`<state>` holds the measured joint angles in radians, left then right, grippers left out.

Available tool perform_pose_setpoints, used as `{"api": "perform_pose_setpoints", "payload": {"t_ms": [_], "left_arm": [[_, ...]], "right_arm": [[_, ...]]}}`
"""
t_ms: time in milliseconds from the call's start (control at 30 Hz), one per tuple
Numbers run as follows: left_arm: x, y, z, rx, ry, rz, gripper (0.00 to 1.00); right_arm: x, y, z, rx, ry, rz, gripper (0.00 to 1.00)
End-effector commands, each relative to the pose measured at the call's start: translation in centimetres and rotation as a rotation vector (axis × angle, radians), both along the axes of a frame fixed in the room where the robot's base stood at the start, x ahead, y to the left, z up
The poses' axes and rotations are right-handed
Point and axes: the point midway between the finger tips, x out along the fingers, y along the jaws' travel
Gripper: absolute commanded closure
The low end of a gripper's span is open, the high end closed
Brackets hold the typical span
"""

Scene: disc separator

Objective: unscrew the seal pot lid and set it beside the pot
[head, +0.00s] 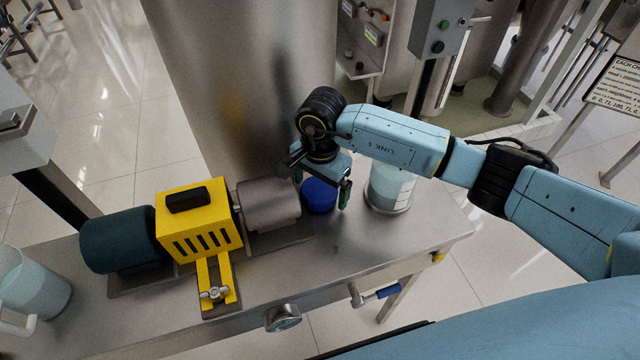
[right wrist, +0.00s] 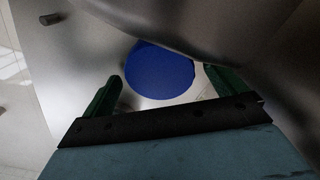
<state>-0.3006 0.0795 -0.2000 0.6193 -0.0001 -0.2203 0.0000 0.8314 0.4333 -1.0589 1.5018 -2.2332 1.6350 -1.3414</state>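The seal pot lid is a round blue disc (head: 318,196) on the steel bench, between the grey cylinder and a clear vessel. The lid also shows in the right wrist view (right wrist: 160,72). The pot body under it is hidden from above. My right gripper (head: 320,186) is over the lid, with its fingers spread on either side. In the right wrist view the fingers (right wrist: 165,80) are apart, with the lid between and beyond them. I cannot tell whether either finger touches it. My left gripper is not in view.
A clear graduated vessel (head: 390,190) stands just right of the lid. A tall steel column (head: 240,80) rises behind. A yellow guard (head: 198,222) and dark motor (head: 120,240) are at left. A jug (head: 32,285) stands far left. The bench front right (head: 400,240) is clear.

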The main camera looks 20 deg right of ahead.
Motion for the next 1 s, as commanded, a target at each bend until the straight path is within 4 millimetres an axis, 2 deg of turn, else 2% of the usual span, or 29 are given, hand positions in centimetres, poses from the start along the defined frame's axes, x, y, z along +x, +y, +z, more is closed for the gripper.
{"api": "perform_pose_setpoints", "payload": {"t_ms": [233, 367, 467, 800, 1000], "left_arm": [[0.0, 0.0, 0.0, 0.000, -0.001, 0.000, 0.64], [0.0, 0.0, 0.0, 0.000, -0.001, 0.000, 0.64], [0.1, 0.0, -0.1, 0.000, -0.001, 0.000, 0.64], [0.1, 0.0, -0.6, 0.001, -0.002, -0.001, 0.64], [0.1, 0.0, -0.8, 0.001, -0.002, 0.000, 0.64]], "right_arm": [[0.0, 0.0, 0.1, 0.000, 0.000, 0.000, 0.04], [0.1, 0.0, 1.0, 0.001, -0.002, 0.001, 0.04], [0.1, 0.0, 2.7, 0.000, -0.004, 0.001, 0.04], [0.1, -0.1, 10.2, 0.000, -0.005, 0.002, 0.04], [0.0, -0.1, 12.8, 0.000, -0.002, 0.000, 0.04]]}}
